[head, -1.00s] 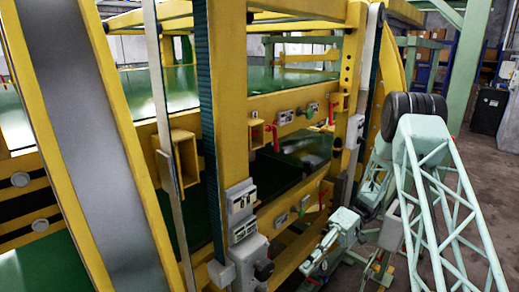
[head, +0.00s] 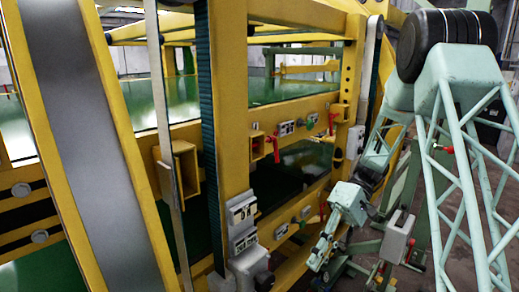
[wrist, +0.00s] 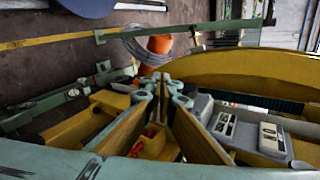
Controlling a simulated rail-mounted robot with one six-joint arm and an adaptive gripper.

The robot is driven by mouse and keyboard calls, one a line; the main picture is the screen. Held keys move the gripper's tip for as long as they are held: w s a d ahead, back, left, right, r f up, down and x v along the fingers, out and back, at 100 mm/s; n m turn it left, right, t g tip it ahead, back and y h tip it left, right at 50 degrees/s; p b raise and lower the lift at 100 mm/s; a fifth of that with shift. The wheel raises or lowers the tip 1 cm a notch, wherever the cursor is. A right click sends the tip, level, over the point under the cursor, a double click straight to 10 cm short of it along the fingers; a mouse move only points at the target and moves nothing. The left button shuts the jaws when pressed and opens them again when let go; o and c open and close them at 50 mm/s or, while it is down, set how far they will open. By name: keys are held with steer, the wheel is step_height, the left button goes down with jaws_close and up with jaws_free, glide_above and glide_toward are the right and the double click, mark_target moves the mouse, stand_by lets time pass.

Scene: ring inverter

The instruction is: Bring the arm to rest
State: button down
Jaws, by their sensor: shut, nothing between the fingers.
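My gripper (head: 318,258) hangs at the end of my pale green arm, in front of the right part of the yellow frame (head: 225,100) in the head view. It points downward there and looks small. In the wrist view my gripper (wrist: 166,88) shows its two flat fingers meeting in a V at the tips, shut with nothing between them. I cannot tell its exact distance from the frame. My pale green lattice link fills the right side of the head view.
The yellow frame carries red handles (head: 276,147) and a grey switch box (head: 243,222). A grey box on a stand (head: 397,238) is close right of my gripper. An orange object with coiled cable (wrist: 158,44) lies on the floor in the wrist view.

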steer(key=s+d+r+m+t+h, duration=0.2)
steer(key=s+r+m+t+h, duration=0.3)
steer(key=s+r, duration=1.5)
steer(key=s+d+r+t+h, duration=0.1)
steer(key=s+t, duration=0.2)
steer(key=s, duration=0.3)
steer(key=s+d+r+m+t+h, duration=0.1)
steer(key=s+d+t+h, duration=0.1)
steer(key=s, duration=0.4)
steer(key=shift+d+r+t, duration=0.15)
steer(key=shift+r+t, duration=0.15)
steer(key=shift+t, duration=0.5)
stand_by(0.5)
steer(key=shift+f, duration=0.15)
stand_by(0.8)
steer(key=shift+f+b, duration=1.55)
steer(key=shift+b, duration=0.1)
steer(key=shift+f+b, duration=2.05)
